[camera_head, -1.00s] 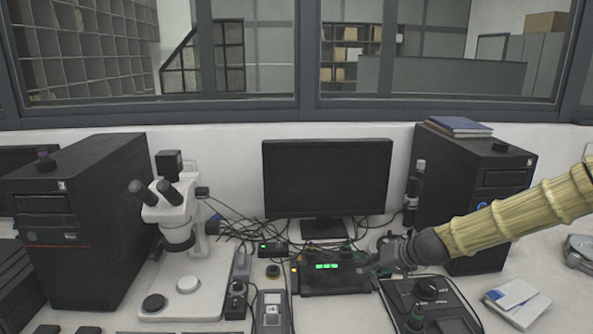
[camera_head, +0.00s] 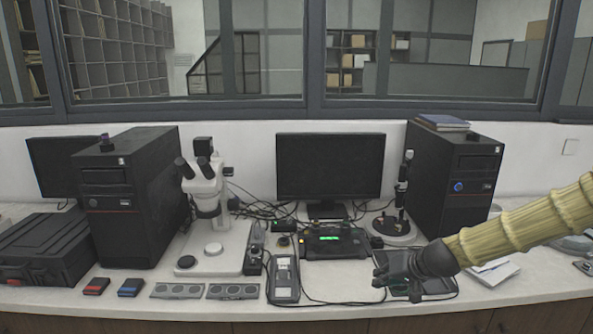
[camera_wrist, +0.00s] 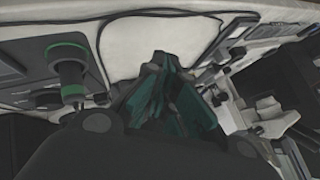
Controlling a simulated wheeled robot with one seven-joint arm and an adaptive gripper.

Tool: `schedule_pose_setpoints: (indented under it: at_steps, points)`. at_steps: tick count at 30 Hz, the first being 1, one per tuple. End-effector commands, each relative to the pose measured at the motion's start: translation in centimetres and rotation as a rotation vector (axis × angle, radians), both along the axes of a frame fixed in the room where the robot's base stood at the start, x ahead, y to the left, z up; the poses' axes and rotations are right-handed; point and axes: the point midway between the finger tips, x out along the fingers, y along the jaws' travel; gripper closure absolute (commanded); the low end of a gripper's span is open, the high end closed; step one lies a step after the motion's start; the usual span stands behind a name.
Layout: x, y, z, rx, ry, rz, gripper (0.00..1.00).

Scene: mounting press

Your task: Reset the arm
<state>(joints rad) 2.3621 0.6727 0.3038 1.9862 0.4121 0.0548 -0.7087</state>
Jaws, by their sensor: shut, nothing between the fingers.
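My gripper (camera_head: 381,282) is at the end of my tan sleeved arm, which reaches in from the right in the head view. The gripper is shut and empty, low over the front part of the bench by a flat dark device (camera_head: 432,287). In the wrist view my gripper's fingers (camera_wrist: 172,72) are together at the middle, above the pale bench top. The dark device is partly hidden behind the gripper and arm.
A microscope (camera_head: 207,205) stands left of centre, and a monitor (camera_head: 330,165) stands at the back. A box with a green display (camera_head: 336,243) and a grey handheld meter (camera_head: 284,278) are near the gripper. Black computer towers (camera_head: 133,205) flank the bench. White booklets (camera_head: 495,271) lie right, under my arm.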

Motion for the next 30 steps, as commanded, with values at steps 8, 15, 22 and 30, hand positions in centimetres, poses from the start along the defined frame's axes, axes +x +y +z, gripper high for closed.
schedule_pose_setpoints:
  at_steps: [8, 15, 22, 30]
  points:
    - [-2.8, 0.9, -5.1, -0.053, 0.071, -0.005, 1.0]
    - [-7.1, 1.8, -11.3, -0.122, 0.159, -0.005, 1.0]
    - [-15.6, 2.5, -20.3, -0.235, 0.29, 0.0, 1.0]
    - [-28.7, 2.3, -28.9, -0.369, 0.434, 0.025, 1.0]
